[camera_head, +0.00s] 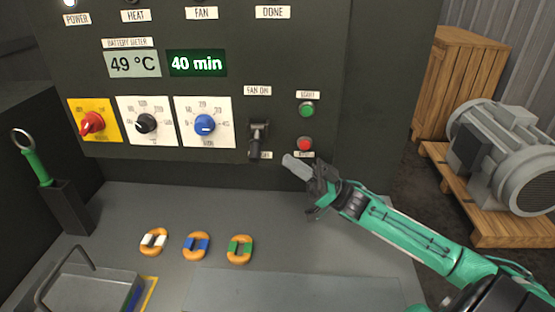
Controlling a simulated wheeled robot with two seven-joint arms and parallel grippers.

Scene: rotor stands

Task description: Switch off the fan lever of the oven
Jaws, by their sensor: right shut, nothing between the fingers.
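The oven's dark control panel (300,60) fills the upper middle. The black fan lever (257,138) is on its lower right part, under a "FAN ON" label (257,90). The lever hangs downward, and a small label partly shows beside its lower end. My right gripper (296,166) is shut and empty, just right of the lever and below the red button (305,144). A small gap shows between the gripper's tips and the lever. My left gripper is not in view.
A green button (306,109) sits above the red one. Red (92,123), black (145,123) and blue (205,124) knobs are to the left. Several orange rings lie on the grey shelf (290,240) below. A metal tray (90,290) stands front left, a motor (505,150) on the right.

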